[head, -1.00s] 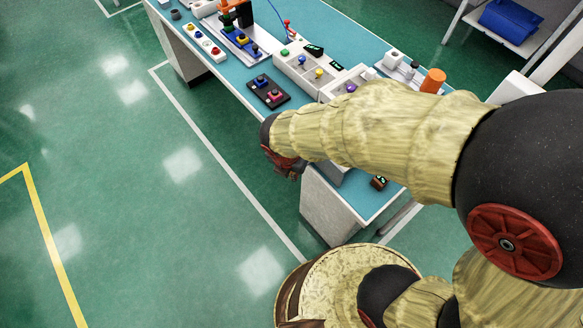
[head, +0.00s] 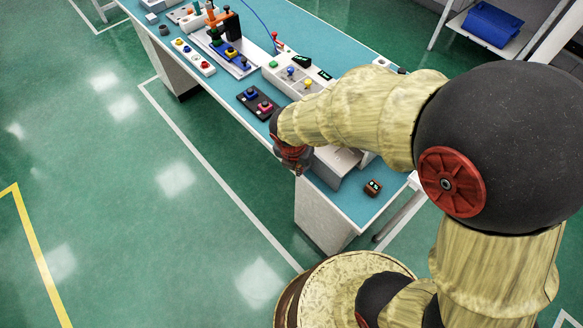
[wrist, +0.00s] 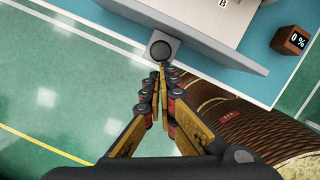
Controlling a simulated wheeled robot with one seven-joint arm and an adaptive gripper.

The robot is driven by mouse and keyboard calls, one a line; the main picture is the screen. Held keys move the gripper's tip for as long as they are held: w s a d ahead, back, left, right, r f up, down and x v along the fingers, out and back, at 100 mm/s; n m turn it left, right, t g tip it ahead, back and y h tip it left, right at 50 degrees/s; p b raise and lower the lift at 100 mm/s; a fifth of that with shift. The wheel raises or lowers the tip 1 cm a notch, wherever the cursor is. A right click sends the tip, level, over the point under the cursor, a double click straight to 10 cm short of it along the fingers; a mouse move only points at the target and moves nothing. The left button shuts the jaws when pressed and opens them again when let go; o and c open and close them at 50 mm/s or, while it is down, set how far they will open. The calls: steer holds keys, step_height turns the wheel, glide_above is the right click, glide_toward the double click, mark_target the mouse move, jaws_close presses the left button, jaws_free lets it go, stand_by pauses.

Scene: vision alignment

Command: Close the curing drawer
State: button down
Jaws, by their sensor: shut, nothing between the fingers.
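The curing drawer shows in the wrist view as a wide grey front panel (wrist: 215,45) with a round dark knob (wrist: 163,47) on it. A pale surface bearing a letter B lies behind the panel. In the head view the drawer (head: 342,162) is at the near end of the bench, partly hidden by my arm. My gripper (wrist: 163,68) is shut and empty, its fingertips right at the knob in the wrist view. I cannot tell whether they touch it. In the head view my gripper (head: 293,158) is at the bench's left edge, by the drawer front.
A small display box (wrist: 291,39) reading 0 % stands on the blue bench top right of the drawer; it also shows in the head view (head: 373,188). A black tray with blue and pink parts (head: 258,103) lies farther up the bench. Open green floor lies left.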

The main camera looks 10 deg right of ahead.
steer(key=w+d+p, duration=0.2)
steer(key=d, duration=0.1)
steer(key=w+d+p, duration=0.2)
steer(key=d, duration=0.1)
steer(key=w+d+p, duration=0.1)
steer(key=d+p, duration=0.1)
steer(key=shift+w+d+r, duration=0.15)
steer(key=shift+w+d, duration=0.25)
steer(key=shift+w+d+p, duration=0.2)
steer(key=shift+d+p, duration=0.05)
steer(key=shift+p, duration=0.15)
